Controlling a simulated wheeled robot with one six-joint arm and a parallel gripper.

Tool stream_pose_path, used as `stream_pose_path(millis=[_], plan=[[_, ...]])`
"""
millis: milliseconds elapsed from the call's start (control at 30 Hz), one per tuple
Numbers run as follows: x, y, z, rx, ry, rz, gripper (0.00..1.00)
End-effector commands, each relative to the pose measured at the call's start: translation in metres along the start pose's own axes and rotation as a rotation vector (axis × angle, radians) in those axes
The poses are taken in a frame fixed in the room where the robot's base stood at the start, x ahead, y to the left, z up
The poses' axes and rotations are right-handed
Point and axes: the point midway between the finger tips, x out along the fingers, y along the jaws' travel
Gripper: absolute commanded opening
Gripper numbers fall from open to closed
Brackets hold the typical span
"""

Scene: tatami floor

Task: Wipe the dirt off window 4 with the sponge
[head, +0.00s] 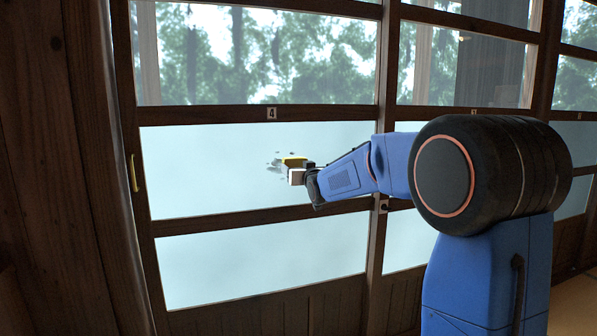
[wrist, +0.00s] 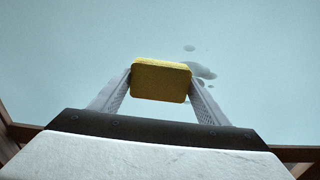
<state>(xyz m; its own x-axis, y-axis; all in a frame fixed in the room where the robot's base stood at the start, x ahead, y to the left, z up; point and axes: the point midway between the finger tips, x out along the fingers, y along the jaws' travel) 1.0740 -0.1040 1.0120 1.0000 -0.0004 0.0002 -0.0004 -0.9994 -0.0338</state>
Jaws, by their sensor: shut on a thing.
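Window 4 (head: 210,185) is a framed pane of pale frosted glass under a label plate reading 4 (head: 271,114). Grey dirt spots (head: 274,166) show on the pane in the head view. In the wrist view the dirt (wrist: 203,71) lies just right of and above the sponge. The yellow sponge (wrist: 160,80) is held between both fingers of my gripper (wrist: 160,88), which is shut on it. In the head view the sponge (head: 294,159) overlaps the right side of the dirt. I cannot tell whether it touches the glass.
Dark wooden bars frame the pane, with clear glass (head: 260,55) above and another frosted pane (head: 265,262) below. A yellow handle (head: 134,172) is on the left frame. A neighbouring window with its own label (head: 473,114) stands to the right, partly behind my arm.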

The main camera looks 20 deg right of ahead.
Motion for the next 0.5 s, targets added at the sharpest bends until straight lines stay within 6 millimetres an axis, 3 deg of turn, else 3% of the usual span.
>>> stream_pose_path(millis=[500], plan=[[0.003,-0.032,0.002,0.001,-0.001,-0.001,0.51]])
